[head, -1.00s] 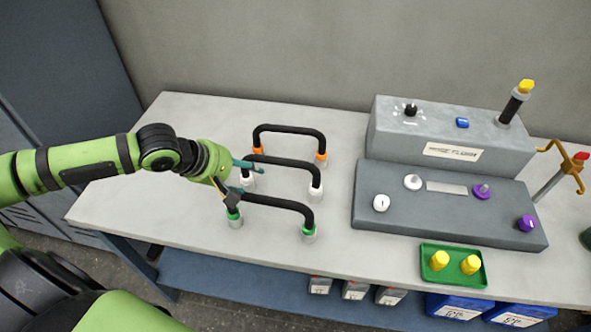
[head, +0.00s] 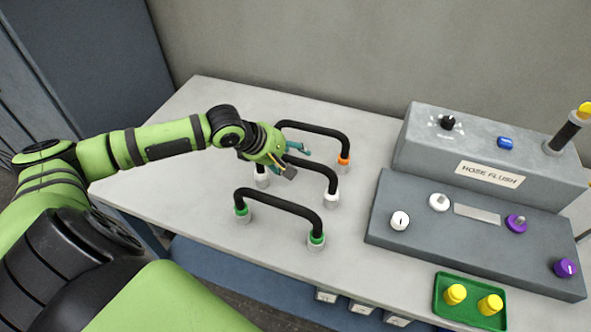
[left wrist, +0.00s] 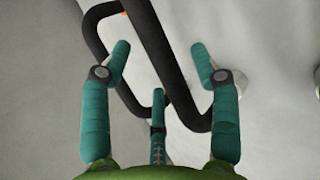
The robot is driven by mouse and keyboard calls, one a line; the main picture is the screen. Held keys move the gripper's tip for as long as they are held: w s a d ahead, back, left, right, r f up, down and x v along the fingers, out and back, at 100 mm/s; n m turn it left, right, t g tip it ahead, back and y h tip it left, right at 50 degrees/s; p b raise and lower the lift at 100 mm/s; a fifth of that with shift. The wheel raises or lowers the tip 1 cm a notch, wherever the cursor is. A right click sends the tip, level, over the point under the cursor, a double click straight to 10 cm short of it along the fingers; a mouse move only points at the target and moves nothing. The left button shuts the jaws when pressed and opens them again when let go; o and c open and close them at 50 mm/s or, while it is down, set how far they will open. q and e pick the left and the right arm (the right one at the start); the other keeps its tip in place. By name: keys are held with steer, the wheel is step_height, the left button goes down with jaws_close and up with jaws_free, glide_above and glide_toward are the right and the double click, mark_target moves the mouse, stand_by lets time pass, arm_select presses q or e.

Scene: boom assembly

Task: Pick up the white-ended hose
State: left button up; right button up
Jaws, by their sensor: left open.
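The white-ended hose (head: 322,172) is a black arched tube with white ends. It stands on the table between the green-ended hose (head: 278,200) in front and the orange-ended hose (head: 322,131) behind. My left gripper (head: 296,160) is over its left part, partly hiding it and its left end. My right gripper is out of view.
The grey table (head: 170,170) is clear left of the hoses. On the right stand a grey console (head: 470,225) with white and purple knobs, a hose flush box (head: 420,150) and a green tray (head: 470,312) with yellow caps.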

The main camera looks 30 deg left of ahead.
arm_select(q)
steer(key=shift+w+d+f, duration=0.15)
steer(key=shift+w+f, duration=0.2)
steer(key=shift+f, duration=0.05)
steer(key=shift+w+f, duration=0.2)
steer(key=shift+d+f, duration=0.1)
jaws_close()
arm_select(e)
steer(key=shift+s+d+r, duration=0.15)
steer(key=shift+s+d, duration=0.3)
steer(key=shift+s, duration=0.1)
arm_select(q)
steer(key=shift+r, duration=0.2)
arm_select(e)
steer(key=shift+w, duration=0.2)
